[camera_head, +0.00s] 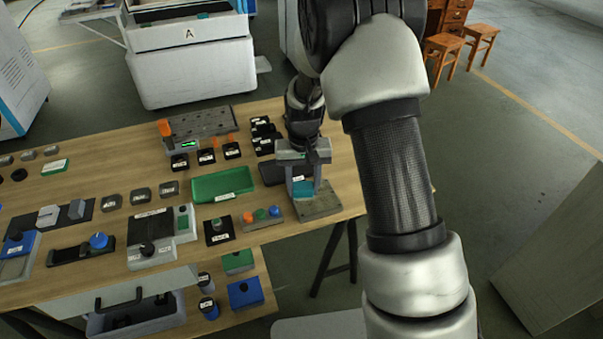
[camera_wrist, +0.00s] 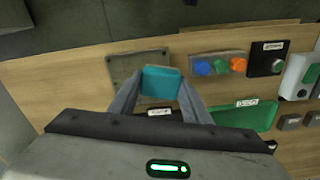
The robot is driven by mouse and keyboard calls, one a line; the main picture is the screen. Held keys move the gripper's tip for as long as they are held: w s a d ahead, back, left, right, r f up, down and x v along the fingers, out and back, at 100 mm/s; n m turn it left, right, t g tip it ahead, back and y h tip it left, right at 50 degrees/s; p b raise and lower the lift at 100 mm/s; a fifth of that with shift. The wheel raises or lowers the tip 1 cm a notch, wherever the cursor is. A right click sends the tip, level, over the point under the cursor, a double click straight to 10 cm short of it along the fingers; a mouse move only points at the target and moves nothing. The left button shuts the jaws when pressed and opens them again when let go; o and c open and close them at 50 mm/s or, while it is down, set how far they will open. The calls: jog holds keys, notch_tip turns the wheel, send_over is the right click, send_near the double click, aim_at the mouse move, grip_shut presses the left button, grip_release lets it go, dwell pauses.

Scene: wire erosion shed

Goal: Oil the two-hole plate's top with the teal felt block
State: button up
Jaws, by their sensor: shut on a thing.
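My gripper (camera_head: 303,176) is shut on the teal felt block (camera_head: 303,188), which hangs between the fingertips. The block also shows in the wrist view (camera_wrist: 160,83). The grey two-hole plate (camera_head: 320,208) lies on the right end of the table; in the wrist view the plate (camera_wrist: 122,66) is behind and to the left of the block.
A green tray (camera_head: 222,184) and a bar with coloured knobs (camera_head: 262,217) lie to the left. A dark tray (camera_head: 271,173) is close beside my gripper. A perforated block (camera_head: 213,123) stands farther back. The table's right edge is near the plate.

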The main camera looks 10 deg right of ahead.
jog(key=shift+r+p, duration=0.8)
jog(key=shift+r, duration=0.75)
